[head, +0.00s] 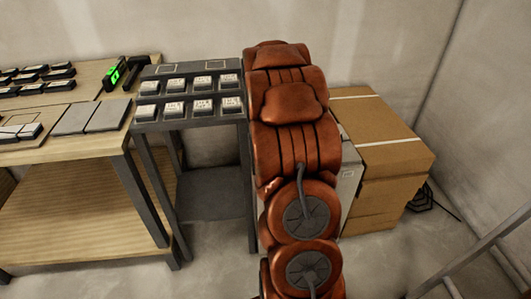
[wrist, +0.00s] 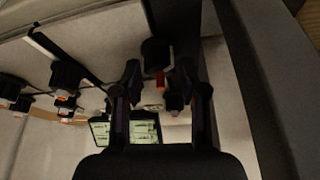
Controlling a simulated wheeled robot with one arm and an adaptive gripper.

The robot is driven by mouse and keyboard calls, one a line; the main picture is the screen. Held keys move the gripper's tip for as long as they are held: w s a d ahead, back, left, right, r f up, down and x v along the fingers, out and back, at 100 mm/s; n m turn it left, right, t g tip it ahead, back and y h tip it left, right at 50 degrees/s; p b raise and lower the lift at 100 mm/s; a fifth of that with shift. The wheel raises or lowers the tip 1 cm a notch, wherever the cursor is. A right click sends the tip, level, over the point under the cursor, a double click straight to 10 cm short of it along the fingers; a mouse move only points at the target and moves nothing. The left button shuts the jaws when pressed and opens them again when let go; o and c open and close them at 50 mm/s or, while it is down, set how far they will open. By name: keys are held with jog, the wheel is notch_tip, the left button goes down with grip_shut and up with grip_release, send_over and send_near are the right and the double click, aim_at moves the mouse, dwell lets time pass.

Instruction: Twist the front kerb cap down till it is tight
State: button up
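In the wrist view, my gripper (wrist: 159,76) has its two dark fingers apart, with a gap between the tips. A dark cap with an orange-red mark (wrist: 157,54) shows between and just beyond the fingertips. I see no finger clearly touching it. A second dark cap (wrist: 174,102) shows lower down between the fingers. Several similar dark caps with orange marks, such as one cap (wrist: 67,76), stand to the left over pale tile surfaces. I cannot tell which is the front kerb cap, or how tight any is. In the head view my arm hides the gripper.
A wooden workbench (head: 80,205) with tiles and small dark blocks stands at the left. A dark metal stand (head: 185,125) holds labelled pieces. Cardboard boxes (head: 385,140) stand at right. In the wrist view, a dark beam (wrist: 262,90) runs close to the gripper's right.

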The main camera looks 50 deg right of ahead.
jog(key=shift+o, duration=0.9)
jog(key=v, duration=1.2)
